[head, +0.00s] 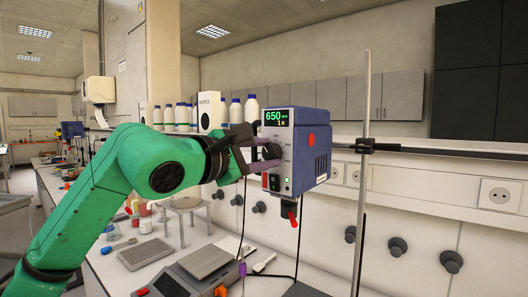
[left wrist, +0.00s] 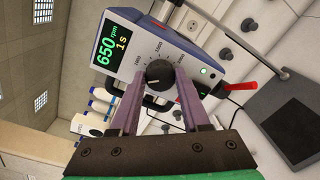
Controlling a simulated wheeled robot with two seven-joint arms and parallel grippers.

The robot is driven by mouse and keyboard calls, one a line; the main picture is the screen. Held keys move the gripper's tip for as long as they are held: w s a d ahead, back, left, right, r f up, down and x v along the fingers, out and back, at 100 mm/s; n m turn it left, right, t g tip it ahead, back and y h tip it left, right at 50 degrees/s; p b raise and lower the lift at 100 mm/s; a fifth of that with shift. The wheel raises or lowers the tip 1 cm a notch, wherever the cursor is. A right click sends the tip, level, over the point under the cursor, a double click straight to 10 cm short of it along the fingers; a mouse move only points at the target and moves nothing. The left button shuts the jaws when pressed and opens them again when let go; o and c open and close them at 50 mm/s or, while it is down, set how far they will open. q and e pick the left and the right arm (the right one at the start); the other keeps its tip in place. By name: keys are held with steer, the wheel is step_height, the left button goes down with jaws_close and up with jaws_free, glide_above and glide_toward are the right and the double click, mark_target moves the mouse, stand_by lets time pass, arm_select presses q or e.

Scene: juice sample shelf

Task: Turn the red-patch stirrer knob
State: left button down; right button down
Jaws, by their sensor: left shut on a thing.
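The overhead stirrer (head: 311,150) is a blue-and-white box with a red round patch on its side, mounted by a vertical rod. Its green display reads 650 rpm and 1 s. Its black knob (left wrist: 159,74) sits on the front face below the display, with a number scale around it. My left gripper (head: 268,158) reaches the front face from the left, and its purple fingers are shut on the knob. In the left wrist view the fingers (left wrist: 156,92) lie on both sides of the knob. My right gripper is not in view.
A metal rod (head: 362,200) stands just right of the stirrer. A balance (head: 205,262) and a grey pad (head: 145,253) lie on the bench below. Blue-capped bottles (head: 236,112) stand on the shelf behind. A black cable hangs under the stirrer.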

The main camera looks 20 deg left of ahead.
arm_select(q)
steer(key=m, duration=0.3)
steer(key=shift+m, duration=0.3)
steer(key=shift+f+m+y+p, duration=0.1)
steer(key=shift+m+y+p, duration=0.25)
steer(key=shift+m, duration=1.35)
steer(key=shift+c, duration=1.9)
jaws_free()
steer(key=shift+d, duration=0.1)
steer(key=shift+s, duration=0.15)
